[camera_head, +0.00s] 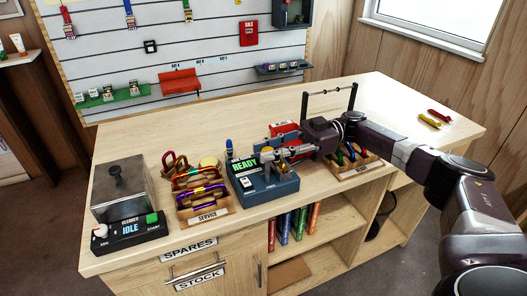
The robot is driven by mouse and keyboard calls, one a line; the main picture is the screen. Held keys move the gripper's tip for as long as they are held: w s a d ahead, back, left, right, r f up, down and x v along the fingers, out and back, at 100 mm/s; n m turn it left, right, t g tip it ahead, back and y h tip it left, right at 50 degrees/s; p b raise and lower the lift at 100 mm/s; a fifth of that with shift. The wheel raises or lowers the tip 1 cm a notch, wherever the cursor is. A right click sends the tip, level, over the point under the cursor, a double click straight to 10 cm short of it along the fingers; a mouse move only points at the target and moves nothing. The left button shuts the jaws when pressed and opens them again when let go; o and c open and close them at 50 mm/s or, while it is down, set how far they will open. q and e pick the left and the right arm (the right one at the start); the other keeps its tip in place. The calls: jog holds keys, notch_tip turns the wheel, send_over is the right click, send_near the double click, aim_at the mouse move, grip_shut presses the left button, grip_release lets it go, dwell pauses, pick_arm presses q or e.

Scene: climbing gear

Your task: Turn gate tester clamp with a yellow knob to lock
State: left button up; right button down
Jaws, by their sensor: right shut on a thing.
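The gate tester (265,186) is a dark blue box near the table's front edge, with a green display reading READY. My right gripper (283,153) reaches in from the right, low over the tester's top. My left gripper is not in view.
A SERVICE tray (206,217) with coloured carabiners stands left of the tester. A second carabiner tray (357,168) is under my right arm. A metal box (119,188) and a control unit reading IDLE (129,232) are far left. The table's back right (400,103) is mostly clear.

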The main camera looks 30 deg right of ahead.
jog(key=c, duration=1.7)
grip_release()
jog(key=shift+r, duration=0.1)
notch_tip(320, 180, up, 10)
jog(key=shift+f, duration=0.1)
